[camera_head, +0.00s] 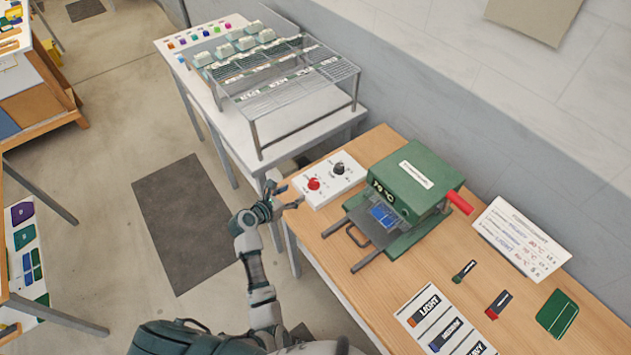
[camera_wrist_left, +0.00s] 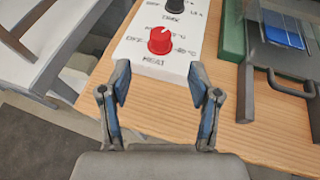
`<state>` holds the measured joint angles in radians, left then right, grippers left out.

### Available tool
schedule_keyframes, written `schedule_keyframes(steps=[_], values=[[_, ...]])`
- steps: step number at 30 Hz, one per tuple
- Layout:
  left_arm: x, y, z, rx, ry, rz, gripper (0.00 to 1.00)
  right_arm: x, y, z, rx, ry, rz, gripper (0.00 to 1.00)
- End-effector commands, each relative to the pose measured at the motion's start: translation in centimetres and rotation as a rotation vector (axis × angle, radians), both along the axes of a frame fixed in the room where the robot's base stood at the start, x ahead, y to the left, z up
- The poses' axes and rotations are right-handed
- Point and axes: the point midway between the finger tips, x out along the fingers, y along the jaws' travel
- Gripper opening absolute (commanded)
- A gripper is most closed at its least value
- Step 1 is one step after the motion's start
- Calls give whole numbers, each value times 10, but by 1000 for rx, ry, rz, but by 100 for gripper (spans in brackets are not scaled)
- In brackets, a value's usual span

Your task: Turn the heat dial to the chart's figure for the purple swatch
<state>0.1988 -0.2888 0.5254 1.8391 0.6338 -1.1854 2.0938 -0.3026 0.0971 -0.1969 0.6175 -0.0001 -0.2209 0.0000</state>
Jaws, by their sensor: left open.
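The heat dial is a red knob (camera_head: 314,184) on a white control panel (camera_head: 326,192) at the table's near left corner. It also shows in the left wrist view (camera_wrist_left: 160,41), just beyond my fingertips, with small figures around it. My left gripper (camera_head: 290,196) is open and empty at the panel's left edge, apart from the dial. The chart (camera_head: 522,238) is a white card with printed lines right of the press; its figures are too small to read surely. A purple patch (camera_head: 22,212) lies on a sheet at far left. My right gripper is not in view.
A green press (camera_head: 412,180) with a red handle stands right of the panel, a blue piece (camera_head: 383,215) on its plate. A black knob (camera_head: 339,168) sits behind the dial. A labelled card (camera_head: 446,323) and small samples lie nearer. A wire rack (camera_head: 290,90) stands behind left.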

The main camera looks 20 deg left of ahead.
Motion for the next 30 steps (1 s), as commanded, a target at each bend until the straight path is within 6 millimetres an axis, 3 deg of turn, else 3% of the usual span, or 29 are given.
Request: schedule_keyframes(steps=[9,15,24,29,30], values=[[65,-36,-28,9,0,-3,62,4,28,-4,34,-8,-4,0],[94,-50,-41,13,-1,-3,62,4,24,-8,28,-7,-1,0],[106,-49,-47,7,-2,-1,62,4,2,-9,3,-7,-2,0],[106,-47,-48,6,-2,0,62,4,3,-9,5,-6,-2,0],[106,-47,-48,7,-1,0,55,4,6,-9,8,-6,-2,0]])
